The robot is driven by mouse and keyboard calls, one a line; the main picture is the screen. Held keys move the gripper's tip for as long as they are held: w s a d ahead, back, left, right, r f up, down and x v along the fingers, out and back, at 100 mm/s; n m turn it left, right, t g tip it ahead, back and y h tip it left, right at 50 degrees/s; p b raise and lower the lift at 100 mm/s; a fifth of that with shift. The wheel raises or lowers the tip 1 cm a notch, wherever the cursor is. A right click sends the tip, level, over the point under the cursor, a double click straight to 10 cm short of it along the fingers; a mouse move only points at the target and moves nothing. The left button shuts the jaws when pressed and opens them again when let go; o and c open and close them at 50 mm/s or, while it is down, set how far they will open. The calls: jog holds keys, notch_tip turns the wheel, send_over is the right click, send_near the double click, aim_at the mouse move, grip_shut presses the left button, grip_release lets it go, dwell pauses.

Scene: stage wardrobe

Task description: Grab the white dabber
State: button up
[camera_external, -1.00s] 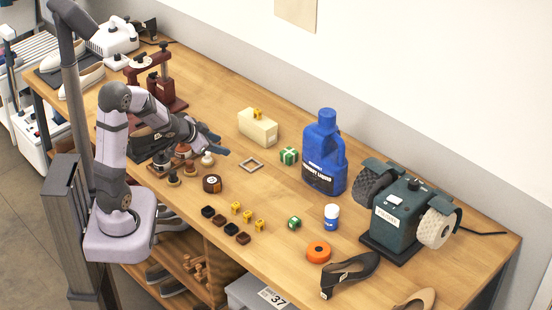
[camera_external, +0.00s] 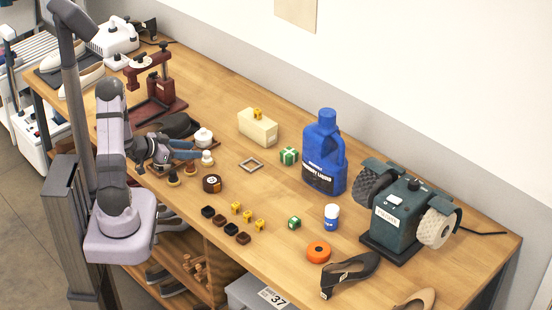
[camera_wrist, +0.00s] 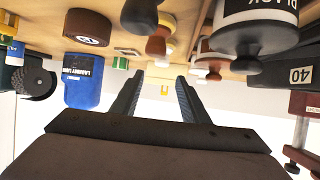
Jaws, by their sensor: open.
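The white dabber (camera_external: 207,158) stands upright on the worktop, small and pale, at the right end of a cluster of dabbers and pots. My gripper (camera_external: 197,150) is low over this cluster, pointing right, with its fingertips just left of the dabber. In the wrist view the fingers (camera_wrist: 160,78) are apart with nothing between them. That view is upside down. Several dabbers hang into it beyond the fingers, including a cream one with a brownish knob (camera_wrist: 161,40); I cannot tell which of them is the white one.
Brown-knobbed dabbers (camera_external: 190,169) stand close in front. A white-topped pot (camera_external: 203,137) stands just behind the gripper; a jar lettered BLACK (camera_wrist: 255,22) is close in the wrist view. A round dark tin (camera_external: 212,184) and a square frame (camera_external: 250,165) lie to the right.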

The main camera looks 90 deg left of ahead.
aim_at(209, 158)
notch_tip(209, 158, down, 2)
jog(key=shift+f, duration=0.1)
jog(key=shift+p+x, duration=1.05)
jog(key=shift+x, duration=2.6)
grip_shut()
